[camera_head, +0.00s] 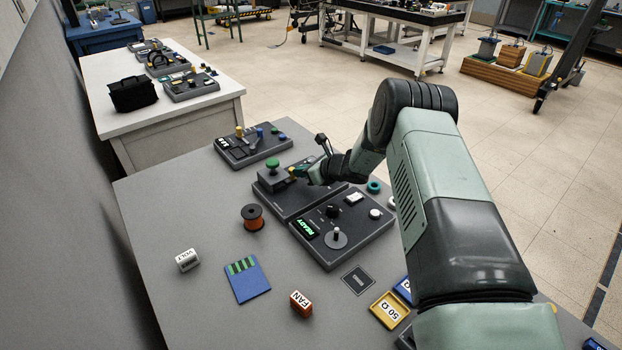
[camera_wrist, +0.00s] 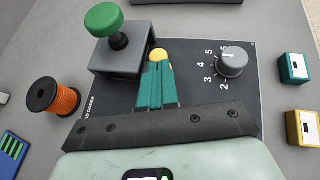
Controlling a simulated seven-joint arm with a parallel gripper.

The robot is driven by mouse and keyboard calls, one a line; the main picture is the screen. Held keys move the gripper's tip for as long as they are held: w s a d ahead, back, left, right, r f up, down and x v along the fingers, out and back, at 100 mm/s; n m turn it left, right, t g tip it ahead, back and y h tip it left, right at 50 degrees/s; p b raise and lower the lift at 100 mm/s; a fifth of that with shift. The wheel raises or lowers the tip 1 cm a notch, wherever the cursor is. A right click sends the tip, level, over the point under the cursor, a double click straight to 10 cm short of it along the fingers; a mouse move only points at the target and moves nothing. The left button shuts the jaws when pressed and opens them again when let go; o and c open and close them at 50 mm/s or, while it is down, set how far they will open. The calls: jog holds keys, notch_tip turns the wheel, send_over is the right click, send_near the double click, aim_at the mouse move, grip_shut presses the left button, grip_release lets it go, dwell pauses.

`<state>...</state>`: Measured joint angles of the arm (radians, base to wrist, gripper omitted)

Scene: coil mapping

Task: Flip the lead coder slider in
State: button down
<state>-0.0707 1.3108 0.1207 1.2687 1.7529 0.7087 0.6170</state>
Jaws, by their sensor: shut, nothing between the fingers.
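My gripper (camera_head: 302,173) is over the middle dark panel (camera_head: 283,202). In the wrist view its teal fingers (camera_wrist: 157,66) are shut together, empty, with their tips against or just short of a round yellow knob (camera_wrist: 159,54). I cannot tell whether they touch it. A grey block (camera_wrist: 120,62) with a green knob (camera_wrist: 104,20) stands to the left of the fingers. A numbered dial (camera_wrist: 231,62) is to the right. My fingers hide the stem below the yellow knob.
A panel (camera_head: 345,246) with a lit READY display stands in front. Another panel (camera_head: 237,158) with levers stands behind. An orange spool (camera_head: 253,218), a blue card (camera_head: 246,279), a VOLT block (camera_head: 188,260) and a FAN block (camera_head: 301,303) lie on the grey table.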

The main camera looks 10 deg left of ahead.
jog(key=shift+w+a, duration=0.2)
jog(key=shift+r, duration=0.1)
jog(key=shift+s+d, duration=0.15)
jog(key=shift+d, duration=0.2)
jog(key=d, duration=0.1)
jog(key=s+d, duration=0.2)
jog(key=d, duration=0.1)
jog(key=shift+s+r, duration=0.15)
jog(key=shift+r, duration=0.1)
jog(key=v, duration=0.9)
jog(key=shift+a, duration=0.1)
jog(key=shift+f, duration=0.1)
